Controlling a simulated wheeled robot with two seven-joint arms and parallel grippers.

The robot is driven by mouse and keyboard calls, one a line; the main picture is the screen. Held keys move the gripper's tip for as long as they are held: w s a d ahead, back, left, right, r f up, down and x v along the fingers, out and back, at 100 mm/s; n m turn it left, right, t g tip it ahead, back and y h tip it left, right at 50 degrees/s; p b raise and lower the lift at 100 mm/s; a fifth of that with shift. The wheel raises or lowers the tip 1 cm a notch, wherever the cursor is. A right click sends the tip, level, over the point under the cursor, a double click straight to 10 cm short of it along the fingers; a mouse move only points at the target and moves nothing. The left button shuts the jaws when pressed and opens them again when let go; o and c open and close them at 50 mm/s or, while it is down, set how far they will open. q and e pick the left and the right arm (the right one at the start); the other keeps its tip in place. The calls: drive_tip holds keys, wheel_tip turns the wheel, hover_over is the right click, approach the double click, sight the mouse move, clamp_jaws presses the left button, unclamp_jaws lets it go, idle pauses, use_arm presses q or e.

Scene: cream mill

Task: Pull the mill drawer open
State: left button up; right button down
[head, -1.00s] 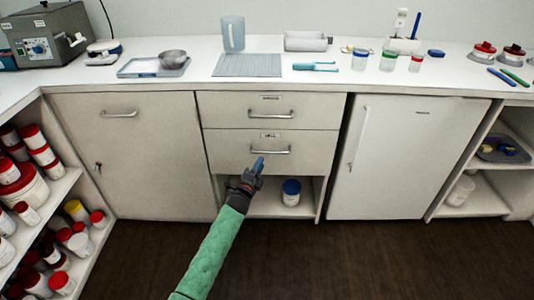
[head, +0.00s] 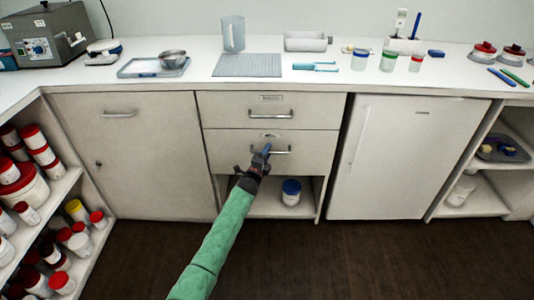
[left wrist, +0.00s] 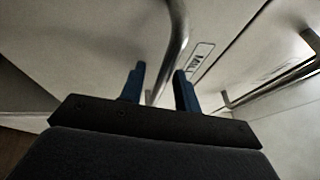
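The mill drawer (head: 228,150) is the lower of two drawers in the middle cabinet and looks closed. Its bar handle (head: 283,152) also shows in the left wrist view (left wrist: 177,30), with a label reading MILL (left wrist: 198,60) beside it. My left gripper (head: 263,151) is at the left part of this handle. In the left wrist view my left gripper (left wrist: 160,85) has its two blue fingers apart. The handle bar runs into the gap between them; I cannot tell whether either finger touches it. My right gripper is not in view.
The upper drawer (head: 225,110) with its own handle (head: 270,114) is just above. Below is an open shelf with a blue-lidded jar (head: 291,192). A cabinet door (head: 130,160) is on the left and a white fridge-like door (head: 395,165) on the right. The floor in front is clear.

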use_arm(q)
clamp_jaws()
drive_tip(key=shift+s, duration=0.15)
